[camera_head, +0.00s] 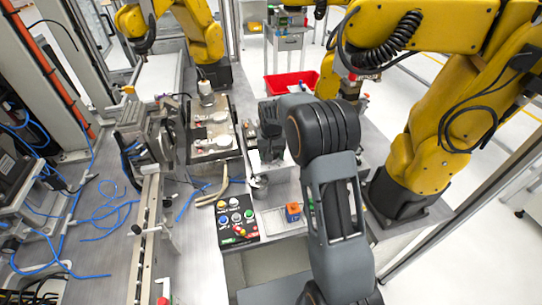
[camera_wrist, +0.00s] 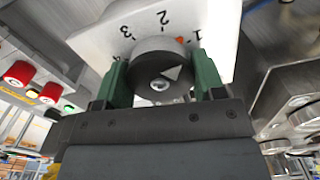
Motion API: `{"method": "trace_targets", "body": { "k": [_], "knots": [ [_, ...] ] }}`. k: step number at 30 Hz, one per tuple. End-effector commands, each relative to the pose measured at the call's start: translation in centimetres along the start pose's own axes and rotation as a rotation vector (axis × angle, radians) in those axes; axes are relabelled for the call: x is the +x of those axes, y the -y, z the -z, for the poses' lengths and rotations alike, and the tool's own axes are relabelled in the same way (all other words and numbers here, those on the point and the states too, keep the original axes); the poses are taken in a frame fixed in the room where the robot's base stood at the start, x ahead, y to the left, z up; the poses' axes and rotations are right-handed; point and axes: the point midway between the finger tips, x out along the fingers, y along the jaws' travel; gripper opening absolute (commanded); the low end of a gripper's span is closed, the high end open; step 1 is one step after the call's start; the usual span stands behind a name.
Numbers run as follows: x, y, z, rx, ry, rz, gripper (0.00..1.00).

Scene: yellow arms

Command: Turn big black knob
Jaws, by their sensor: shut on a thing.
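The big black knob (camera_wrist: 152,62) fills the middle of the wrist view, a dark round knob with a screw at its centre and a pale triangular mark on its face. It sits on a white dial plate (camera_wrist: 100,38) with printed numbers; 1, 2 and 3 are readable. A small orange mark shows at the knob's edge near the 1. My gripper (camera_wrist: 160,75) is shut on the knob, one green finger against each side. In the head view my arm covers much of this area, and I cannot make out the knob clearly there.
A yellow robot arm (camera_head: 430,130) stands close on the right, another at the back left. A red bin (camera_head: 290,83) is behind. Blue cables lie loose on the left.

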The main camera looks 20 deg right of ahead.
Motion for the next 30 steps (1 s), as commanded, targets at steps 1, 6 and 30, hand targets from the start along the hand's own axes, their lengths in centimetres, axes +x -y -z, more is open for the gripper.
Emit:
{"method": "trace_targets", "body": {
  "k": [1,6,30],
  "knots": [
    [0.06,0.01,0.04,0.031,-0.002,0.000,0.39],
    [0.02,0.01,0.03,0.133,-0.001,0.000,0.39],
    [-0.08,0.00,0.05,0.259,-0.002,0.001,0.39]
  ]
}}
